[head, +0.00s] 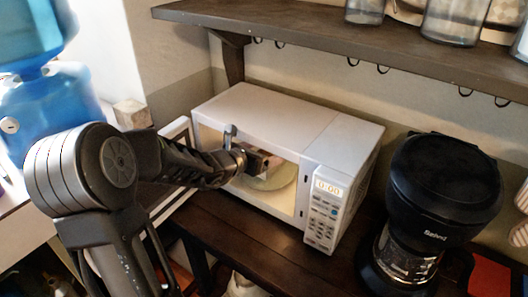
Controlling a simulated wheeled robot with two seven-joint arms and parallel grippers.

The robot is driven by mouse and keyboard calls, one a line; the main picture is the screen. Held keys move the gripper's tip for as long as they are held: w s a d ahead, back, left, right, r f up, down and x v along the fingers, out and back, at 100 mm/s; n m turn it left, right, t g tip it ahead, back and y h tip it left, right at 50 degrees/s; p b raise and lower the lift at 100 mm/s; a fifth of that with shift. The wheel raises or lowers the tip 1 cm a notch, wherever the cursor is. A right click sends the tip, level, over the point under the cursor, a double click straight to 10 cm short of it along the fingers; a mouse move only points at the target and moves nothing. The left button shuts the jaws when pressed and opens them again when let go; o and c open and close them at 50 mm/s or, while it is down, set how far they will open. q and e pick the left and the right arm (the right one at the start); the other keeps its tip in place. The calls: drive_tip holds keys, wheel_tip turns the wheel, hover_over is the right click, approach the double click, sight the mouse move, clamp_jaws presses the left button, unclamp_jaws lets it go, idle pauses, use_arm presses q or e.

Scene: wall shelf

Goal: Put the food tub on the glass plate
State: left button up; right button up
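The white microwave (335,135) stands on the dark lower shelf with its door (172,205) swung open to the left. The pale round glass plate (281,180) shows inside through the opening. My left arm comes in from the left, and its gripper (262,163) is at the microwave's opening, in front of the plate's left part. The fingertips are small and dark, and I cannot tell whether they are open or shut. I cannot clearly make out the food tub; the gripper or microwave may hide it. My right gripper is not in view.
A black coffee maker (440,200) stands right of the microwave. A dark wall shelf (330,42) with hooks and glass jars (455,22) hangs above. A blue water bottle (45,110) stands at left. Little free room shows around the microwave.

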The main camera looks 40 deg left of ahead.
use_arm(q)
drive_tip(key=shift+f, duration=0.1)
drive_tip(key=o, duration=1.8)
drive_tip(key=shift+r, duration=0.25)
drive_tip(key=v, duration=1.2)
drive_tip(key=shift+f+p, duration=0.1)
drive_tip(key=shift+p, duration=0.3)
